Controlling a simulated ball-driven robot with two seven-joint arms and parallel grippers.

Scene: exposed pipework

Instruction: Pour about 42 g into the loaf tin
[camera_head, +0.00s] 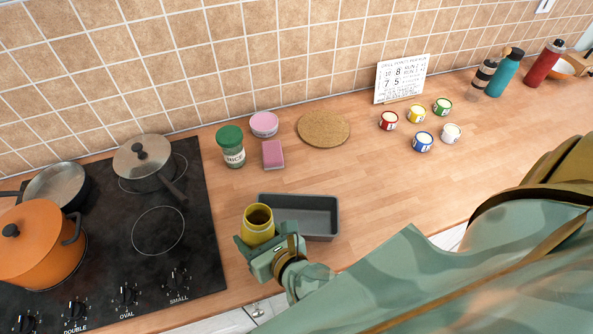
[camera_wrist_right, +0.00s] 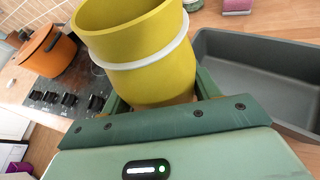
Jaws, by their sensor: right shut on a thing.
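The loaf tin (camera_head: 324,217) is a dark grey rectangular tin on the wooden counter, right of the hob. Its visible inside looks bare; it also shows at the right of the wrist view (camera_wrist_right: 285,92). My right gripper (camera_head: 259,242) is shut on a yellow cup (camera_head: 257,227) beside the tin's left end, partly hiding that end in the head view. In the wrist view the cup (camera_wrist_right: 140,60) has a white band and looks roughly upright, slightly tilted. Its inside looks dark brown in the head view; the amount cannot be told. My left gripper is not in view.
Several small tins stand farther right.

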